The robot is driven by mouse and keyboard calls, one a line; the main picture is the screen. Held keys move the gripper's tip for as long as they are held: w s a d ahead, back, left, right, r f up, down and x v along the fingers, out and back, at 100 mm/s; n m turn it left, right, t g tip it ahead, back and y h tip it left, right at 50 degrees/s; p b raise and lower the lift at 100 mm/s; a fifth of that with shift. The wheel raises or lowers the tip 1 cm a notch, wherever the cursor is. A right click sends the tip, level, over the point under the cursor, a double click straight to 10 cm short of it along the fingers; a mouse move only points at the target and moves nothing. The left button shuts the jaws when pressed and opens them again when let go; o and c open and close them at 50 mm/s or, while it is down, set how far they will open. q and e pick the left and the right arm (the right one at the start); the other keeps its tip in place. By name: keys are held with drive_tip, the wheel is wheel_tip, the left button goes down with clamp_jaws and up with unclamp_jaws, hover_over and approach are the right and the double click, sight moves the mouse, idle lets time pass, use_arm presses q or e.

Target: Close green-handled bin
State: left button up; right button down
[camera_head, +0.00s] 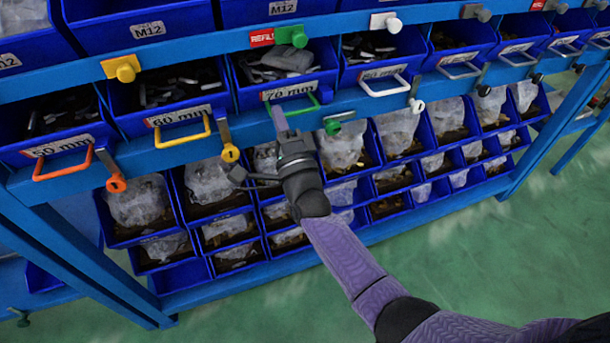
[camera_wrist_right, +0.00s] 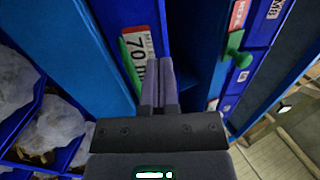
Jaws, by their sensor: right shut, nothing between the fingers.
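The green-handled bin (camera_head: 281,84) is a blue bin labelled 70 mm in the upper shelf row. Grey metal pieces show inside it. Its green handle (camera_head: 312,104) is partly covered by my gripper. My right gripper (camera_head: 276,112) is shut and empty, with its fingertips at the left part of the handle. In the right wrist view, the closed fingers (camera_wrist_right: 158,70) overlap the bin's front beside the 70 mm label (camera_wrist_right: 138,44) and the green handle (camera_wrist_right: 130,72). I cannot tell whether they touch. My left gripper is not in view.
A yellow-handled bin (camera_head: 180,115) is on the left and a white-handled bin (camera_head: 384,75) on the right. A green latch (camera_head: 333,127) hangs below the shelf beam, and a green knob (camera_head: 293,36) is above. Lower bins hold bagged parts. Green floor (camera_head: 470,255) is clear at right.

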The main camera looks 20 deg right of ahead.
drive_tip(key=s+a+f+n+g+y+p, duration=0.25)
drive_tip(key=s+f+n+g, duration=0.95)
drive_tip(key=s, duration=0.6)
drive_tip(key=s+d+f+n+g+h, duration=0.1)
drive_tip(key=s+d+n+g, duration=0.15)
drive_tip(key=s, duration=0.25)
drive_tip(key=s+d+n+g+h+b, duration=0.1)
drive_tip(key=s+n+g, duration=0.15)
drive_tip(key=s, duration=0.35)
drive_tip(key=s+d+f+n+g+h, duration=0.1)
drive_tip(key=s+d+n+g, duration=0.15)
drive_tip(key=s, duration=0.25)
drive_tip(key=s+d+f+g, duration=0.1)
drive_tip(key=s+f, duration=0.2)
drive_tip(key=f, duration=0.7)
drive_tip(key=s+d+f+g, duration=0.1)
drive_tip(key=s+f, duration=0.1)
drive_tip(key=f, duration=0.7)
drive_tip(key=s+d+f+g, duration=0.1)
drive_tip(key=s+d+f, duration=0.1)
drive_tip(key=s+f, duration=0.2)
drive_tip(key=s+d+f+h+p, duration=0.1)
drive_tip(key=s+d+f, duration=0.1)
drive_tip(key=s, duration=0.8)
drive_tip(key=shift+s+d+f+n+g, duration=0.25)
drive_tip(key=shift+f+n+g, duration=0.15)
drive_tip(key=shift+f, duration=0.5)
